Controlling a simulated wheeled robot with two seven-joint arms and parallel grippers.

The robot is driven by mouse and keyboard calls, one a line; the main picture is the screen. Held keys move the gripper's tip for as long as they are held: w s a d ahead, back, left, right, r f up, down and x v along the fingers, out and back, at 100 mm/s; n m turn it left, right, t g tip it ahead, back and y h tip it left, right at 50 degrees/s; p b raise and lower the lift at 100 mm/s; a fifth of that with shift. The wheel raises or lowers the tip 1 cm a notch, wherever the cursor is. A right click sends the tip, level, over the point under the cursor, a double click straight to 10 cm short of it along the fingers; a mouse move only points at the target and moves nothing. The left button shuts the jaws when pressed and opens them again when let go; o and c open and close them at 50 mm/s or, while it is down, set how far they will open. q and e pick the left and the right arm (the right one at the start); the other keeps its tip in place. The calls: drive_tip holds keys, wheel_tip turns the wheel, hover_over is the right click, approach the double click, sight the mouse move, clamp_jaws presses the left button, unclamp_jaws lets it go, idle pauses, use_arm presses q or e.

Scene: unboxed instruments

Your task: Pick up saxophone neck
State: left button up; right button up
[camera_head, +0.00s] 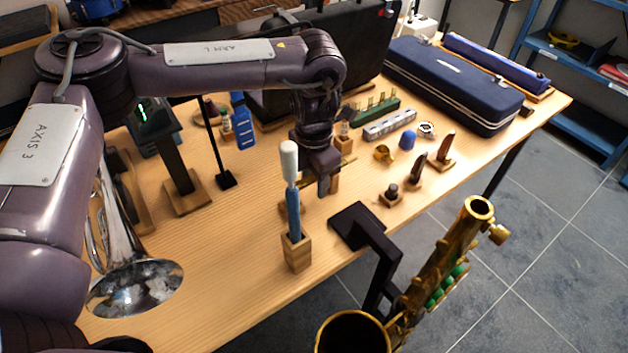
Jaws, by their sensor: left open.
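My left gripper (324,184) points down over the middle of the table, just right of a white-topped blue swab (293,205) standing in a wooden block. Its jaws are open, and I see nothing held between them. A small wooden block (334,184) shows partly behind the fingers. I cannot clearly make out the saxophone neck; it may be hidden by the gripper or arm. The gold saxophone body (437,262) leans at the table's front right, its top opening bare. My right gripper is not in view.
A black stand (362,228) stands at the front edge beside the saxophone. A navy case (452,84) lies at the back right. Small parts, including a brass ring (383,153) and a blue jar (407,140), sit right of the gripper. A silver horn bell (134,288) is front left.

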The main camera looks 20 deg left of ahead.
use_arm(q)
drive_tip(key=shift+f, duration=0.65)
drive_tip(key=shift+c, duration=0.4)
clamp_jaws()
drive_tip(key=shift+r, duration=0.1)
